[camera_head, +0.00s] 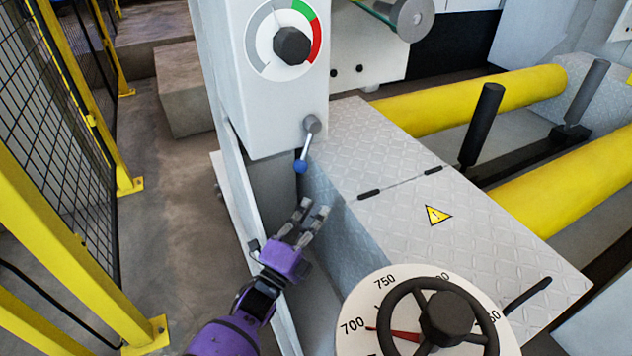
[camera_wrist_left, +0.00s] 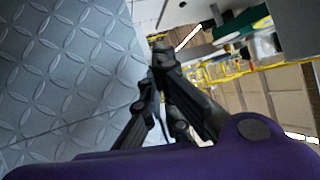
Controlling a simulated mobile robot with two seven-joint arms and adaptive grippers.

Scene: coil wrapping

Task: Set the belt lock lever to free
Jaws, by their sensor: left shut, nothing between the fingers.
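The lever (camera_head: 306,146) is a short metal rod with a blue ball knob at its end. It hangs down, slightly to the left, from a grey pivot on the lower right of the white cabinet (camera_head: 230,70). I see no label beside it. My left gripper (camera_head: 314,207), on a purple wrist, is just below the blue knob in the head view and apart from it. It is shut and empty. My right gripper is not in view.
A dial with a black knob (camera_head: 291,46) is above the lever. A tread-plate step (camera_head: 400,170) with a warning sign is to the right. A black handwheel (camera_head: 440,318) stands at the lower right. Yellow fencing (camera_head: 70,220) runs along the left, with open floor between.

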